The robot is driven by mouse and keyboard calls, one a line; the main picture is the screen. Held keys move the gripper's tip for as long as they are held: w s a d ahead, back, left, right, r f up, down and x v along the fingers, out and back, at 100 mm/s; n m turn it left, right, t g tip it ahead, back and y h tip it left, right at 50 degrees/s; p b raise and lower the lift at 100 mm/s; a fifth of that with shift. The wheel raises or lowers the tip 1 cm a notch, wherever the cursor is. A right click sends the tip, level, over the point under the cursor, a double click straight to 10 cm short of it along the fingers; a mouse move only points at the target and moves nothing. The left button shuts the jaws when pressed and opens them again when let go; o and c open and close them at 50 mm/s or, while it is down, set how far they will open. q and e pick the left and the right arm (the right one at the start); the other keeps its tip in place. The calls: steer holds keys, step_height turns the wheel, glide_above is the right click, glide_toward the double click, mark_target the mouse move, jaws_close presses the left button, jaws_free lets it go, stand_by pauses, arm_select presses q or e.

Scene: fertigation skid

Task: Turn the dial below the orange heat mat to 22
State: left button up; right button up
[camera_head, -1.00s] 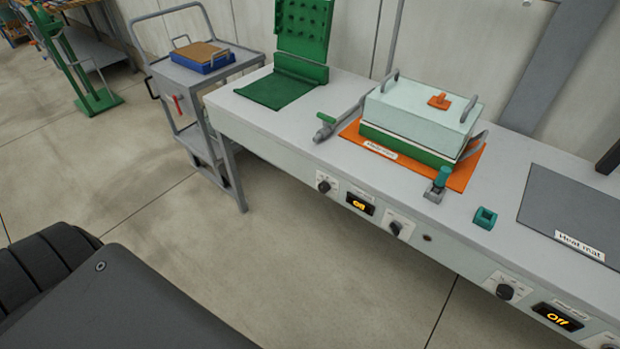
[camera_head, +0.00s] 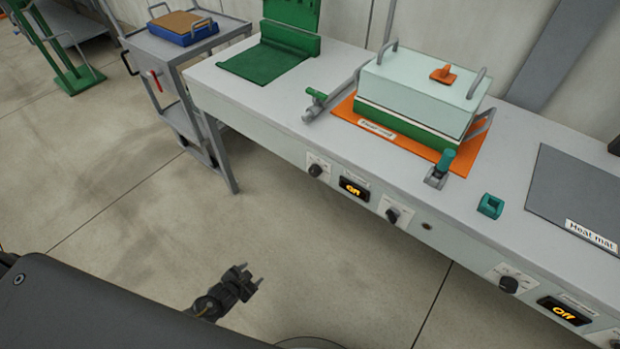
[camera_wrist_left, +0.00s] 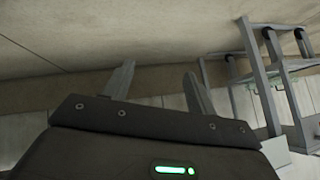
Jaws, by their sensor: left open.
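The orange heat mat (camera_head: 343,109) lies on the bench under a green and pale box with an orange knob on its lid. On the bench's front panel below it are two black dials, a left one (camera_head: 316,170) and a right one (camera_head: 392,215). Between them a display (camera_head: 354,189) reads "Off". My left gripper (camera_head: 250,277) is open and empty, over the floor in front of the bench and well apart from the dials. Its two fingers (camera_wrist_left: 158,88) show apart in the left wrist view. My right gripper is out of view.
A grey heat mat (camera_head: 580,190) lies at the right of the bench, with another dial (camera_head: 508,284) and "Off" display (camera_head: 564,311) below. A grey cart (camera_head: 180,45) stands left of the bench. The floor between me and the panel is clear.

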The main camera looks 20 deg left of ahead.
arm_select(q)
steer(key=w+d+r+m+t+h+b, duration=0.1)
steer(key=w+d+r+m+t, duration=0.15)
steer(key=w+r, duration=0.55)
steer(key=m+t+h+b, duration=0.2)
steer(key=m+t+h, duration=0.2)
steer(key=t+h, duration=0.15)
glide_toward(312, 173)
steer(key=shift+h, duration=0.25)
steer(key=x, duration=0.9)
steer(key=shift+w, duration=0.25)
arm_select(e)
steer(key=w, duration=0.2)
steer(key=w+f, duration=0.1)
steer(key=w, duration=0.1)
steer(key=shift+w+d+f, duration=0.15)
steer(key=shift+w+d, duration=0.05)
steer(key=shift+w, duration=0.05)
arm_select(q)
steer(key=c, duration=1)
